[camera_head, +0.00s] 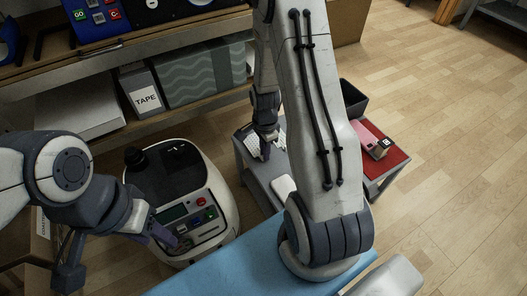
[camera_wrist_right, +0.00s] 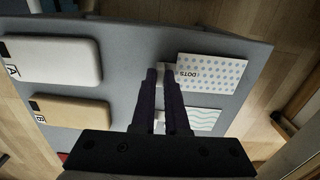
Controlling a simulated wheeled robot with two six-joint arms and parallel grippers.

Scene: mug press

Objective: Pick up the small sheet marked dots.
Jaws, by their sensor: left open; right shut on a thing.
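The small sheet marked dots (camera_wrist_right: 212,74) is white with rows of blue dots and the word DOTS. In the right wrist view it lies at the edge of a grey table top (camera_wrist_right: 128,118). My right gripper (camera_wrist_right: 163,74) is shut on the white tab at its left end. In the head view my right gripper (camera_head: 265,155) points down at the grey table, and the sheet is hard to make out there. My left gripper (camera_head: 118,258) is open and empty in front of the white press machine (camera_head: 222,215).
A white block marked A (camera_wrist_right: 55,60) and a tan block marked B (camera_wrist_right: 72,112) lie on the table. A red surface (camera_head: 393,158) and dark bin (camera_head: 352,98) are further right.

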